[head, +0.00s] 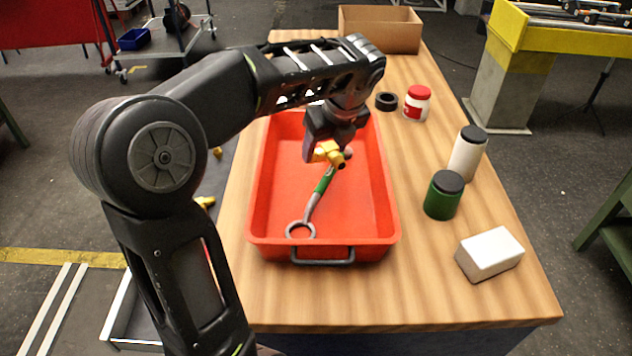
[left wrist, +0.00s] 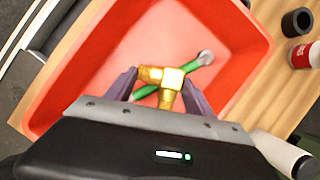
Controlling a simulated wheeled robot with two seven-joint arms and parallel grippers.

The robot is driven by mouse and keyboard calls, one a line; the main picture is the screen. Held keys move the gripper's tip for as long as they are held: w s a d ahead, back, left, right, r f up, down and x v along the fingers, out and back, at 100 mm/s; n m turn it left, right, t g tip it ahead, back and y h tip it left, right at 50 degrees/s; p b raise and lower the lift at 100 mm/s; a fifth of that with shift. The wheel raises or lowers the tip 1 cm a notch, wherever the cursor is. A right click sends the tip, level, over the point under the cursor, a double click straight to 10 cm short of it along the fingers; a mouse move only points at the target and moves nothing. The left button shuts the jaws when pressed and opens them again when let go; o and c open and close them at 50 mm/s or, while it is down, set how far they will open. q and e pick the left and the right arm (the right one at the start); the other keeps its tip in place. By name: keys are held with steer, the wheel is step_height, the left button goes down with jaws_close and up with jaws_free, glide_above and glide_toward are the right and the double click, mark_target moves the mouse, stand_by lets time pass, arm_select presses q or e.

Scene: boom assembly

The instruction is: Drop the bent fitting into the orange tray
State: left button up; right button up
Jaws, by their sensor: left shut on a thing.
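The bent fitting (head: 328,152) is a brass-coloured elbow piece held by my left gripper (head: 331,148) over the orange tray (head: 378,215). In the left wrist view the fitting (left wrist: 168,82) sits between the two fingers of the left gripper (left wrist: 165,92), which are shut on it. The tray (left wrist: 90,60) lies below it there. A wrench with a green handle (head: 323,183) and a grey ring end lies in the tray under the fitting. How high the fitting is above the tray floor is hard to tell. My right gripper is not in view.
Right of the tray on the wooden table (head: 480,295) stand a black ring (head: 386,101), a red-and-white jar (head: 417,103), a white bottle (head: 467,155), a green jar (head: 443,197) and a white block (head: 489,253). A cardboard box (head: 380,28) stands at the back.

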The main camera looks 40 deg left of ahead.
arm_select(q)
steer(key=o, duration=1.7)
steer(key=shift+c, duration=0.2)
steer(key=v, duration=0.8)
